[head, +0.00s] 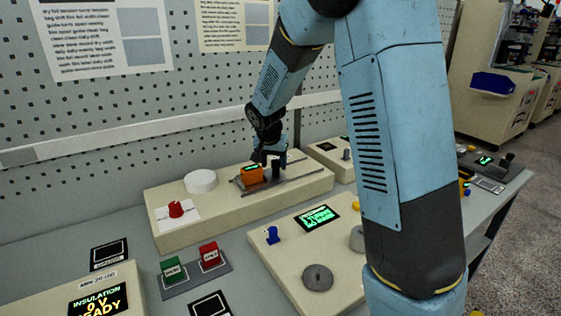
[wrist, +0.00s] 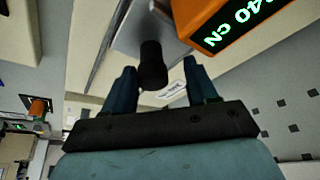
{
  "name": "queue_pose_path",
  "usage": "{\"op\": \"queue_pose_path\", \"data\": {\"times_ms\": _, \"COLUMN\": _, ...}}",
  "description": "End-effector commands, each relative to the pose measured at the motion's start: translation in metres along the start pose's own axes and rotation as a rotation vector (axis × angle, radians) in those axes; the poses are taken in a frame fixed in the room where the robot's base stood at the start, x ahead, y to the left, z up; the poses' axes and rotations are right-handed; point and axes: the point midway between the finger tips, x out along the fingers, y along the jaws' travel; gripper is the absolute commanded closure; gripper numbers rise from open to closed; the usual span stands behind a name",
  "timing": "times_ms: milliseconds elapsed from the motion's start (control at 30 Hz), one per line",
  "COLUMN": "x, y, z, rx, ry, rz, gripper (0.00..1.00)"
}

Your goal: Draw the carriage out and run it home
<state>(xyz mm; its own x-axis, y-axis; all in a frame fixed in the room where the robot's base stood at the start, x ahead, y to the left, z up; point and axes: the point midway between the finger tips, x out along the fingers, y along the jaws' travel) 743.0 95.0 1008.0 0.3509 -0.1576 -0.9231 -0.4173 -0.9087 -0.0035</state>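The carriage (head: 250,175) has an orange block with a small lit display, on a grey plate on the long beige unit by the wall. In the wrist view the orange block (wrist: 232,22) is at upper right, its green readout partly cut off. A black knob or post (wrist: 152,66) stands beside it on the plate. My gripper (head: 270,156) is over the carriage in the head view. In the wrist view my gripper (wrist: 158,82) is open, with a finger on either side of the black post and gaps showing. The gripper partly hides the post in the head view.
A metal rail (head: 290,186) runs along the beige unit. A white disc (head: 200,181) and red knob (head: 176,209) are on its left. Green (head: 173,270) and red (head: 209,255) buttons, and a panel with a lit screen (head: 317,217), stand in front.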

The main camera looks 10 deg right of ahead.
Motion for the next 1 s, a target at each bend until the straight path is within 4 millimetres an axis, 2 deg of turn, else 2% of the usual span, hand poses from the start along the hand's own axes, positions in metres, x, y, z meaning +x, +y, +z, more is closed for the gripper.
{"op": "queue_pose_path", "data": {"times_ms": 200, "x": -0.002, "y": 0.001, "z": 0.0, "rx": 0.001, "ry": -0.001, "rz": 0.002, "gripper": 0.43}}
{"op": "queue_pose_path", "data": {"times_ms": 367, "x": -0.017, "y": 0.001, "z": -0.001, "rx": 0.001, "ry": 0.0, "rz": 0.001, "gripper": 0.43}}
{"op": "queue_pose_path", "data": {"times_ms": 800, "x": -0.101, "y": -0.001, "z": -0.003, "rx": 0.0, "ry": 0.001, "rz": 0.0, "gripper": 0.43}}
{"op": "queue_pose_path", "data": {"times_ms": 1000, "x": -0.126, "y": -0.002, "z": -0.003, "rx": 0.0, "ry": 0.0, "rz": 0.0, "gripper": 0.43}}
